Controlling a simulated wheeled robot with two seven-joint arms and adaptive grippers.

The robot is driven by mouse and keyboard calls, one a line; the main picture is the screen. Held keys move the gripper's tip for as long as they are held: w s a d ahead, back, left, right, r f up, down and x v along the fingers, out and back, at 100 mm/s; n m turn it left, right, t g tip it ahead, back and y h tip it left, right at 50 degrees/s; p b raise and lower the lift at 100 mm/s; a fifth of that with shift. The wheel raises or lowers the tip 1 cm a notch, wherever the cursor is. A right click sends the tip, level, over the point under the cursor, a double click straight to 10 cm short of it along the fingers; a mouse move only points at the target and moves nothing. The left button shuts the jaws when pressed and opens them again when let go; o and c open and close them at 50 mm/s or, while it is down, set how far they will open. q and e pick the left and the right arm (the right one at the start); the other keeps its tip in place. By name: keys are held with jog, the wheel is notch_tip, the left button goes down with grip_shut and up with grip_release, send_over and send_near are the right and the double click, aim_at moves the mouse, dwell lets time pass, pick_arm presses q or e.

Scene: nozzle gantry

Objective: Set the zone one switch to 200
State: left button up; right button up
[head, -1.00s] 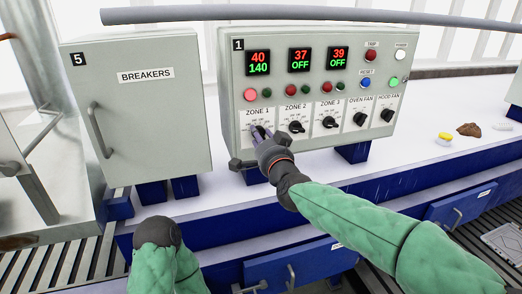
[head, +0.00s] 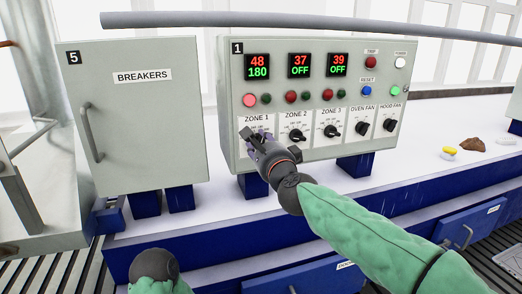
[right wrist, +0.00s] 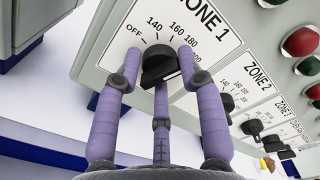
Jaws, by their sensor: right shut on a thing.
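The zone one switch (right wrist: 159,64) is a black knob on a white dial plate marked OFF, 140, 160, 180, 200. My right gripper (head: 260,146) is at this knob, and in the right wrist view its purple fingers are closed around it. In the head view the gripper mostly hides the knob. Which mark the knob points at is hard to tell. The zone one display (head: 258,67) reads 48 in red over 180 in green. Of my left arm only a dark rounded joint and green sleeve show at the bottom left; its fingers are out of sight.
The panel also has the zone two knob (head: 296,135), zone three knob (head: 332,131), two fan knobs and several lamps and buttons. The breakers cabinet (head: 140,130) stands to the left. A grey bar (head: 300,22) crosses above the panel.

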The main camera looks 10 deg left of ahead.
jog(key=m, duration=0.1)
jog(key=m+b, duration=0.1)
jog(key=m, duration=0.2)
jog(key=shift+a+f+m, duration=0.25)
jog(key=shift+f+m, duration=0.05)
jog(key=shift+f, duration=0.1)
jog(key=shift+r+m+b, duration=0.1)
jog(key=shift+m+b, duration=0.2)
jog(key=o, duration=1)
jog(key=shift+o, duration=1)
jog(key=shift+s+r, duration=0.1)
jog(key=shift+r, duration=0.1)
jog(key=v, duration=1.2)
